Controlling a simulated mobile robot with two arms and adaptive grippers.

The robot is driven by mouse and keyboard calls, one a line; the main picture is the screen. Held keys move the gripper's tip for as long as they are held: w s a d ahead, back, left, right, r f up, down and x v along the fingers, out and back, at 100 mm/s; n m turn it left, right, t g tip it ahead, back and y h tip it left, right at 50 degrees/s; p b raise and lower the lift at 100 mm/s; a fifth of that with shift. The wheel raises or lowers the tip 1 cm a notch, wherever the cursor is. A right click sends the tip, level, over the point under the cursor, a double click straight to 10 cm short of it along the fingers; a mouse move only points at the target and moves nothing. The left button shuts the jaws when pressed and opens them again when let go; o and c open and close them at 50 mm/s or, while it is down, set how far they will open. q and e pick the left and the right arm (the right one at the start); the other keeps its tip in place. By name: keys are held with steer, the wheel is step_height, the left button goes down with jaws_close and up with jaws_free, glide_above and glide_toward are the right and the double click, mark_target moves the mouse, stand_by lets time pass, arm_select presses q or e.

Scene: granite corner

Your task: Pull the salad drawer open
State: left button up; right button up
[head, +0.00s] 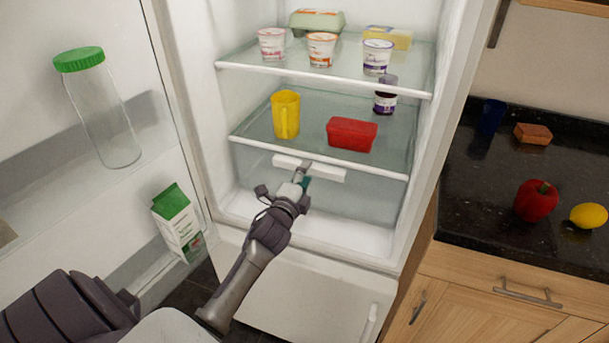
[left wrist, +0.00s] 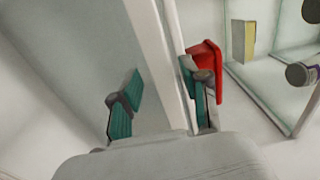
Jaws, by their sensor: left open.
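The salad drawer (head: 366,199) is a clear, greyish box under the lower glass shelf of the open fridge, and it looks pushed in. Its white bar handle (head: 331,174) runs across the top of its front. My left gripper (head: 304,180) is open at the middle of the handle, covering part of it. In the left wrist view its teal fingers (left wrist: 165,98) stand apart, with pale bars running between them. I cannot tell whether a finger touches the handle. My right gripper is not in view.
On the lower shelf (head: 240,133) stand a yellow mug (head: 286,115), a red container (head: 352,134) and a dark jar (head: 385,102). The open door at left holds a green-lidded jar (head: 105,115) and a carton (head: 177,222). A dark counter (head: 480,195) lies right.

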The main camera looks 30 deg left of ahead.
arm_select(q)
jaws_close()
steer(key=shift+f, duration=0.1)
steer(key=shift+s, duration=0.15)
